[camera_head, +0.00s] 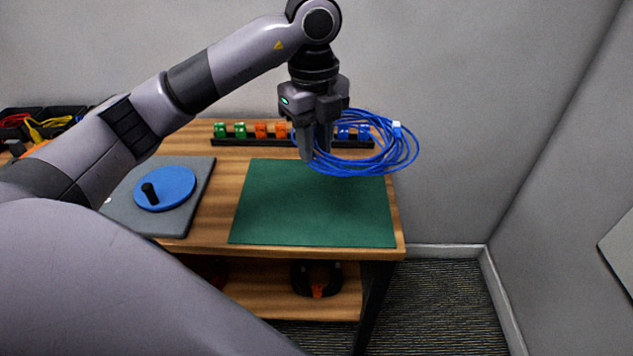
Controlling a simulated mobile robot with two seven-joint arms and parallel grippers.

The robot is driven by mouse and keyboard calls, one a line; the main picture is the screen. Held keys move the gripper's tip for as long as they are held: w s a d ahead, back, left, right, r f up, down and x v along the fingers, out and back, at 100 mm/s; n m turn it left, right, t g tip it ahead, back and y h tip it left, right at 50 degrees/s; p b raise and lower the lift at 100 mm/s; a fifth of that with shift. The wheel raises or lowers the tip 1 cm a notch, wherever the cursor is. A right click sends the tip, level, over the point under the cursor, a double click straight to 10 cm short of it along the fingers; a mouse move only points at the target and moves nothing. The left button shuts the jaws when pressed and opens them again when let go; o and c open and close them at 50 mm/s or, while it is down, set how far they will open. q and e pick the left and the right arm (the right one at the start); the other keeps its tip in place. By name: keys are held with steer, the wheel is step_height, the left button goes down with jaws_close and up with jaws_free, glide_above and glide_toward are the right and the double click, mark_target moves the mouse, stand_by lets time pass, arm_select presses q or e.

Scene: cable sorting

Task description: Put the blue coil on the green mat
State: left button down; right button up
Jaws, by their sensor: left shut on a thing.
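The blue coil (400,160) is a loose bundle of blue cable loops with a pale connector near its upper right. My left gripper (315,154) points downward and is shut on the coil's left side. The coil hangs to the right of the fingers, over the back right of the green mat and past the table's right edge. It appears to be above the mat; the exact gap cannot be told. The green mat (310,212) lies flat and bare on the wooden table. My right gripper is not in view.
A black rail with green, orange and blue clips (240,131) stands along the table's back edge. A grey board with a blue disc (165,188) and black knob lies left of the mat. Dark bins with red and yellow cables (45,126) stand far left. A wall is behind.

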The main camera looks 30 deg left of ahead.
arm_select(q)
steer(key=shift+w+a+r+n, duration=0.1)
steer(key=shift+w+r+n, duration=0.15)
steer(key=shift+r+n, duration=0.45)
steer(key=shift+f, duration=0.25)
steer(key=b, duration=0.1)
glide_above(315, 225)
step_height(315, 225, down, 14)
steer(key=shift+s+f, duration=0.1)
steer(key=shift+f, duration=2.6)
steer(key=c, duration=0.9)
jaws_free()
